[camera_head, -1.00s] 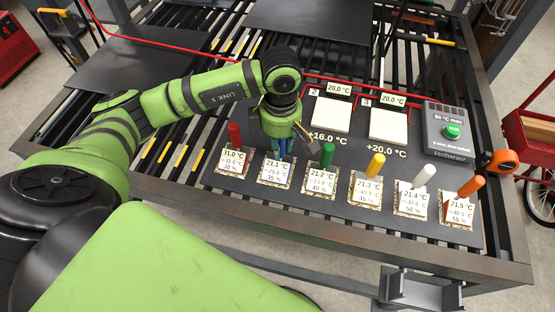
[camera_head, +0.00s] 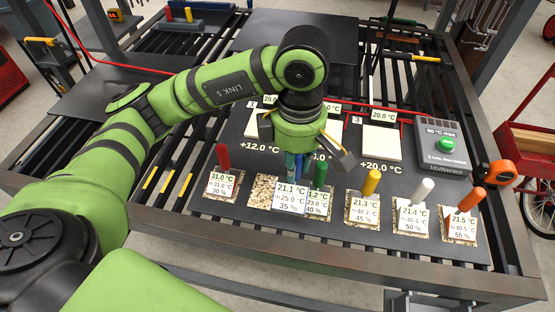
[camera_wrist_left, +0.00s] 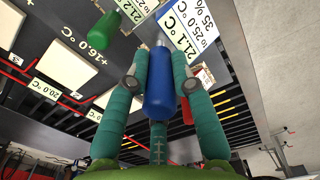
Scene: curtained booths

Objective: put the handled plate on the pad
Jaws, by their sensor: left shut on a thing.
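The plate with the blue handle (camera_wrist_left: 160,92) hangs from my left gripper (camera_head: 305,160), whose fingers close around the handle. Its label reading 21.1 °C (camera_head: 291,197) faces the head view, and the plate appears raised above the board. The label also shows in the left wrist view (camera_wrist_left: 182,30). A speckled square (camera_head: 262,191) lies bare just left of it. White pads stand in a row behind: one at +12.0 °C, partly covered by my arm, a middle one mostly hidden by my gripper, and one at +20.0 °C (camera_head: 381,143) in clear view. My right gripper is not in view.
Other handled plates stand in the front row: red (camera_head: 222,156), green (camera_head: 320,173), yellow (camera_head: 371,182), white (camera_head: 423,191) and orange (camera_head: 471,199). The green one is close beside the held plate. A control box (camera_head: 445,145) with a green button sits at the right.

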